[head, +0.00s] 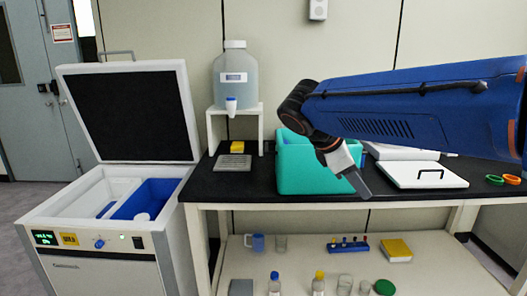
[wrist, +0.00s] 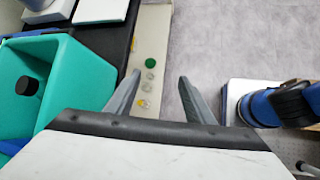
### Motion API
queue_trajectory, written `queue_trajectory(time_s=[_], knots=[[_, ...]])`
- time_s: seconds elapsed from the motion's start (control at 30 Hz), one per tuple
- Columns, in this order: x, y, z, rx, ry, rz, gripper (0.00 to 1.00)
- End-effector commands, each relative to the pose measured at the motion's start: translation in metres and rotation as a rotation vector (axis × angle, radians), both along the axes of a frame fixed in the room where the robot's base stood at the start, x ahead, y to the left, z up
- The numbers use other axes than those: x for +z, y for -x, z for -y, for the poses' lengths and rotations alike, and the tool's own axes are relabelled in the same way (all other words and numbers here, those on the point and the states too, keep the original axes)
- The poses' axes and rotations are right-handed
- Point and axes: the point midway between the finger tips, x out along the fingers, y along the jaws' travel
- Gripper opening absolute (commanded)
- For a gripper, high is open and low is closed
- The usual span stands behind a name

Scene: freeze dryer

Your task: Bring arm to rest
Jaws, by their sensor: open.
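My gripper (head: 358,184) is in front of the teal box (head: 304,178) near the front edge of the black bench top, pointing down and to the right. The wrist view shows its two grey fingers (wrist: 157,97) spread apart with nothing between them. Below them are the lower shelf and the grey floor. My blue arm reaches in from the right, above the bench.
The freeze dryer (head: 100,270) stands at left with its lid (head: 127,65) raised. A water jug (head: 235,78) sits on a white stand. A white lid with a black handle (head: 412,176) lies right of the teal box. Bottles and glassware stand on the lower shelf (head: 300,262).

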Motion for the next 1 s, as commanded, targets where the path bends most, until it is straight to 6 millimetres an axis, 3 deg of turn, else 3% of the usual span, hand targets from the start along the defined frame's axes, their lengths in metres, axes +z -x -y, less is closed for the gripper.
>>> queue_trajectory(time_s=[0.03, 0.13, 0.4, 0.7, 1.0], knots=[[-0.009, 0.015, 0.015, -0.054, -0.056, 0.029, 0.48], [-0.029, 0.042, 0.032, -0.162, -0.171, 0.088, 0.48], [-0.084, 0.112, 0.059, -0.493, -0.474, 0.257, 0.48], [-0.144, 0.180, 0.062, -0.912, -0.796, 0.455, 0.48], [-0.180, 0.212, 0.055, -1.210, -1.001, 0.590, 0.48]])
